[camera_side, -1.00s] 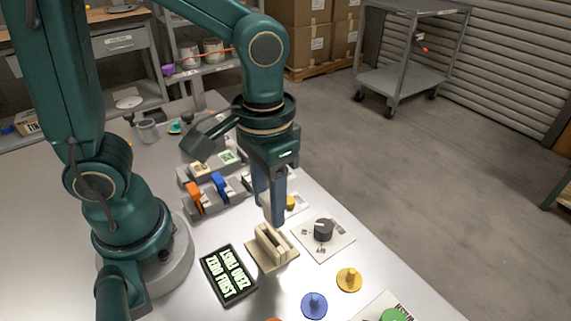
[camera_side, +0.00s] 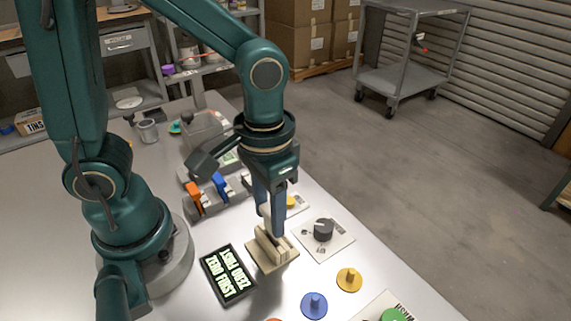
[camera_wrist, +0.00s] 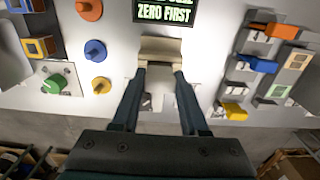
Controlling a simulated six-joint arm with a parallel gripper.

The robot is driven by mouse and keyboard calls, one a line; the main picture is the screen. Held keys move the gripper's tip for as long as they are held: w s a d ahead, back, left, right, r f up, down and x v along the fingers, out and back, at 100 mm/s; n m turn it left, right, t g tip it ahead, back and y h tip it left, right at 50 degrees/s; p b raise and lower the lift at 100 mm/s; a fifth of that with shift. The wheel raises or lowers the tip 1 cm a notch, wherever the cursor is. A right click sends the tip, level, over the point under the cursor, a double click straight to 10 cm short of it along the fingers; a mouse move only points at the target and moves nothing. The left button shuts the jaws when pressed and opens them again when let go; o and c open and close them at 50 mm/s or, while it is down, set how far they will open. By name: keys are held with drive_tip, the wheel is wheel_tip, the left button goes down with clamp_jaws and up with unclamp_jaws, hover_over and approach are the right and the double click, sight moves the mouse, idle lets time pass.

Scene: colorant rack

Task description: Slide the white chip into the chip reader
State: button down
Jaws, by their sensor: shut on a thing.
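The chip reader (camera_side: 272,250) is a beige slotted block on a flat base near the table's middle. It also shows in the wrist view (camera_wrist: 162,46), just beyond my fingertips. My gripper (camera_side: 274,230) points down with its fingertips right at the reader's top. The white chip (camera_side: 266,214) is between my fingers and mostly hidden by them in the side view. Its lower edge meets the top of the reader, but I cannot tell how deep it sits in the slot. In the wrist view my gripper (camera_wrist: 160,72) has its fingers on both sides of the pale chip.
A black sign reading "ZERO FIRST" (camera_side: 229,275) lies left of the reader. A dark dial on a white plate (camera_side: 323,231) is close on the right. Blue (camera_side: 314,305) and yellow (camera_side: 349,279) knobs stand in front. A rack with orange and blue chips (camera_side: 208,193) is behind.

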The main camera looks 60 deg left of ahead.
sight(270, 234)
drive_tip(key=shift+f, duration=1.75)
drive_tip(key=shift+r, duration=0.1)
drive_tip(key=shift+r, duration=1.4)
drive_tip(key=shift+f, duration=1.45)
drive_tip(key=shift+w+r, duration=0.1)
drive_tip(key=shift+r, duration=1.35)
